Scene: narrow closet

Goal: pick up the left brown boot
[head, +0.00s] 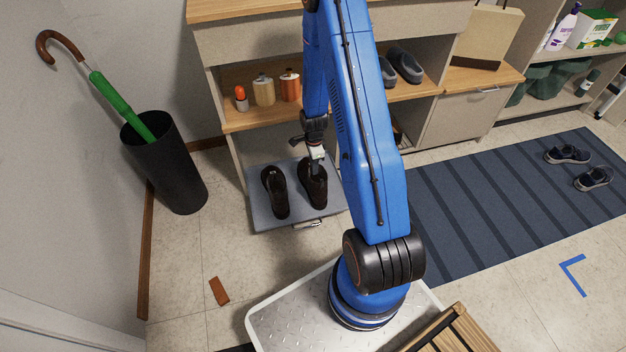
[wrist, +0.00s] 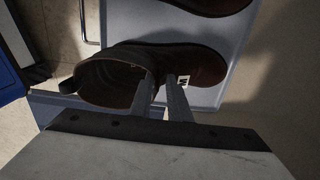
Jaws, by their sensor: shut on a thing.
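Two dark brown boots stand side by side on a grey pull-out tray (head: 262,222). My gripper (head: 316,165) reaches down from above to the boot on the picture's right (head: 313,190). In the wrist view, my gripper (wrist: 162,82) is shut on the front edge of this boot's opening (wrist: 110,85). A small white tag shows beside the fingers. The other boot (head: 275,195) is free, to the left in the head view; part of it shows at the top of the wrist view (wrist: 205,4). Whether the held boot is clear of the tray cannot be told.
A shelf with bottles (head: 263,90) and grey slippers (head: 404,66) is above the tray. A black umbrella stand (head: 175,180) is at the left. A striped blue mat (head: 480,215) lies at the right. A brown block (head: 219,291) lies on the floor.

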